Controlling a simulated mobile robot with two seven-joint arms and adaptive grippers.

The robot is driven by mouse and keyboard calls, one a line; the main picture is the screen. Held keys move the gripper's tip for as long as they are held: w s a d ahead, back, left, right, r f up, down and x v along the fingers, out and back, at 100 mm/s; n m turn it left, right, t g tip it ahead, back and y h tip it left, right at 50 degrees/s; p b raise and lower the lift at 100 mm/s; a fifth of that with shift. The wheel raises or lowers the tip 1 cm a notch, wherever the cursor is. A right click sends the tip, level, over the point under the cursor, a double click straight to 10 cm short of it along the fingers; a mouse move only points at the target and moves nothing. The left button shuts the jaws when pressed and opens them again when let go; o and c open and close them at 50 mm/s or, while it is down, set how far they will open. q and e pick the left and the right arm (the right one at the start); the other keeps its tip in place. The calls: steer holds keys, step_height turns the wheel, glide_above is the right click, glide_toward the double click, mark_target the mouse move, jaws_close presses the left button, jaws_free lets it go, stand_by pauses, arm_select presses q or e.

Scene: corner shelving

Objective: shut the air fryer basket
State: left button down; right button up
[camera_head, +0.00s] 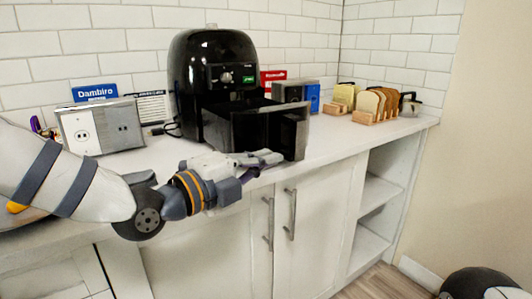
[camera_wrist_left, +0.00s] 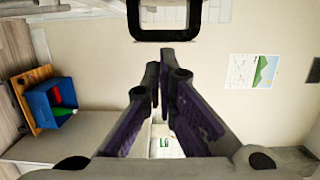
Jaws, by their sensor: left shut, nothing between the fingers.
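The black air fryer (camera_head: 215,75) stands upright on the counter against the tiled wall. Its basket (camera_head: 240,128) is pulled out toward the front right, with its dark front part (camera_head: 294,133) near the counter's front edge. My left gripper (camera_head: 277,156) is shut and empty, low beside the basket's near side, its fingertips close to the front part. I cannot tell whether they touch. In the left wrist view the fingers (camera_wrist_left: 162,60) are together, and a black squared loop (camera_wrist_left: 165,35), probably the basket handle, lies just beyond their tips. My right gripper is not visible.
A grey-white double-panel box (camera_head: 100,126) stands left of the fryer, with a blue "Dambiro" sign (camera_head: 95,92) behind it. Bread slices in wooden racks (camera_head: 375,105) stand at the right. Cabinet handles (camera_head: 291,213) project below.

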mark_target(253, 123)
arm_select(q)
steer(key=w, duration=0.5)
steer(key=shift+w+d+b, duration=0.15)
steer(key=shift+w+b, duration=0.2)
steer(key=shift+w, duration=0.05)
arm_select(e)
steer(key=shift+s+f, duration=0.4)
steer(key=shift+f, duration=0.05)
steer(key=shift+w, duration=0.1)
